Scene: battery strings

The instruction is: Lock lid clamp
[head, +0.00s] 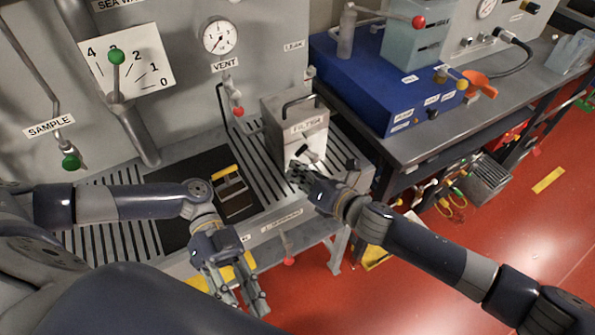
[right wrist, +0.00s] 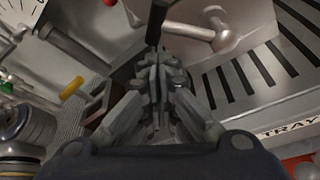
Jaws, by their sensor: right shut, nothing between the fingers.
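The grey box labelled FILTER (head: 283,137) stands on the slatted tray, with a bar handle (head: 298,102) on its top. A clamp lever with a dark grip (head: 306,153) is on its front face. My right gripper (head: 296,172) is shut and empty, close below that lever. In the right wrist view its closed fingertips (right wrist: 156,72) are just under a black grip (right wrist: 156,22), with a metal crossbar (right wrist: 215,38) behind. I cannot tell whether they touch it. My left gripper (head: 245,300) is open and empty, low in front of the bench edge.
A dark plate holds a small yellow-topped block (head: 230,185) left of the box. A blue unit (head: 385,85) stands on the grey table at right. A green-knobbed lever (head: 116,60) and a red-tipped valve (head: 237,110) are on the wall panel. Red floor is open at right.

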